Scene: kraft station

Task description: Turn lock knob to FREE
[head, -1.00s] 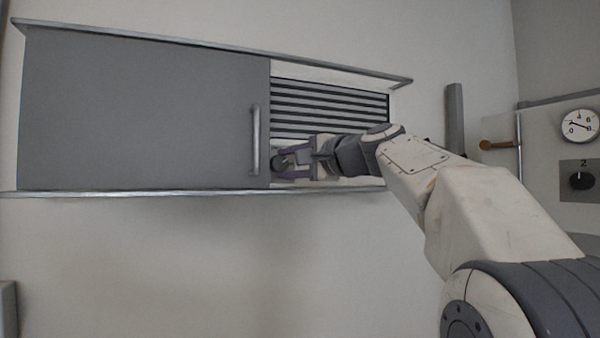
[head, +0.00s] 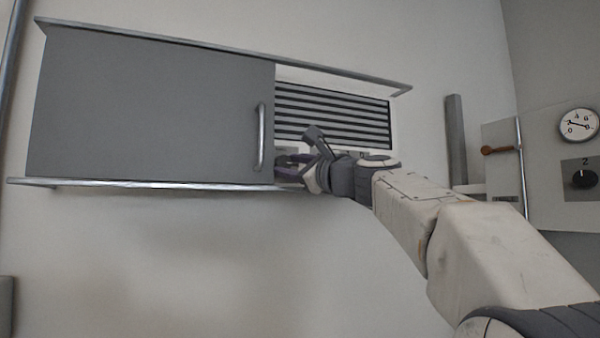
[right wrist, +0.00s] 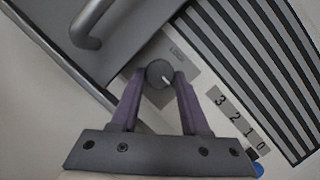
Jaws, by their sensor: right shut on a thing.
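The lock knob (right wrist: 160,74) is a small round dark grey knob with a white pointer line, on a light grey plate (right wrist: 183,54) with print too small to read. In the right wrist view it sits between the purple fingertips of my right gripper (right wrist: 160,77), which is shut on it. In the head view my right gripper (head: 284,166) is at the wall just right of the sliding door's edge, its hand tilted, and it mostly hides the knob. The pointer slants toward the lower right in the wrist view. My left gripper is not in view.
A grey sliding door (head: 150,105) with a bar handle (head: 262,137) stands close left of the gripper. A slatted vent (head: 335,115) and a number strip (right wrist: 238,122) lie to the right. A gauge (head: 578,124) and a dark dial (head: 584,179) are far right.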

